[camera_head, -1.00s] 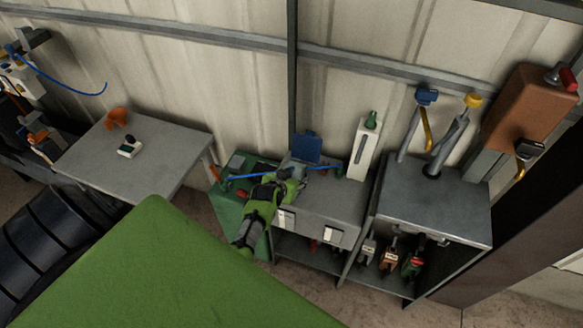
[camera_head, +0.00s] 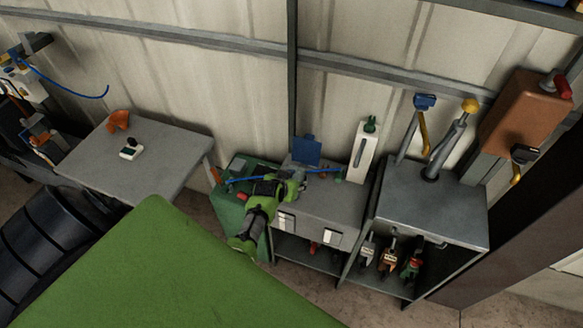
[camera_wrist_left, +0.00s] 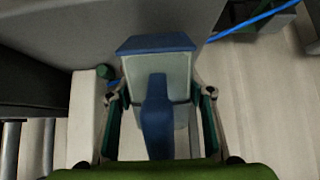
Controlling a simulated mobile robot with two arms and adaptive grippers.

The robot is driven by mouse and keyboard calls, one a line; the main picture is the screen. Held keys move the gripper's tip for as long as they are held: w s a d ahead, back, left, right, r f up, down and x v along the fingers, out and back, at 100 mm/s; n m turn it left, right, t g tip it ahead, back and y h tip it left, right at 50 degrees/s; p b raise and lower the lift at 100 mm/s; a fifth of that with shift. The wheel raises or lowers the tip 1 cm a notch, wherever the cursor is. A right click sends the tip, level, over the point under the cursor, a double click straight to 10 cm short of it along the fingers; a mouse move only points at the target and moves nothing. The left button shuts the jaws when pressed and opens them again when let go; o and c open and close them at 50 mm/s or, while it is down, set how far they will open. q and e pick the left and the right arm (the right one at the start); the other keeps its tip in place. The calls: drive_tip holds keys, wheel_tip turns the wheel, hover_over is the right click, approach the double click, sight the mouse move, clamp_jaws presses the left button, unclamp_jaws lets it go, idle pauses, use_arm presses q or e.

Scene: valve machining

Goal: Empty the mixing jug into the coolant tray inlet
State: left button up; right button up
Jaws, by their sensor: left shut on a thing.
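The mixing jug (camera_wrist_left: 178,72) has a pale body with a blue top and a blue handle. In the left wrist view it stands between the fingers of my left gripper (camera_wrist_left: 160,100), which is shut on it with the handle toward the camera. In the head view my left gripper (camera_head: 298,180) is over the left part of a grey cabinet. A blue panel-like shape (camera_head: 306,150) shows just behind it; I cannot tell whether that is the jug's top. I cannot make out the coolant tray inlet clearly. My right gripper is not in view.
A white bottle with a green cap (camera_head: 362,150) stands right of the gripper. A blue hose (camera_head: 238,181) runs past the gripper. A green box (camera_head: 226,205) is at left; a grey stand with levers (camera_head: 460,215) is at right. A grey table (camera_head: 160,172) stands farther left.

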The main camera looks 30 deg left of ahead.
use_arm(q)
drive_tip(key=shift+r, duration=0.1)
idle(0.6)
drive_tip(key=shift+w+r+g+p, duration=0.1)
drive_tip(key=shift+g+p, duration=0.2)
drive_tip(key=shift+p, duration=0.25)
drive_tip(key=shift+f, duration=0.2)
drive_tip(key=shift+g, duration=0.3)
drive_tip(key=shift+r+p, duration=0.1)
drive_tip(key=shift+p, duration=0.35)
drive_tip(key=shift+g, duration=0.3)
drive_tip(key=shift+f, duration=0.2)
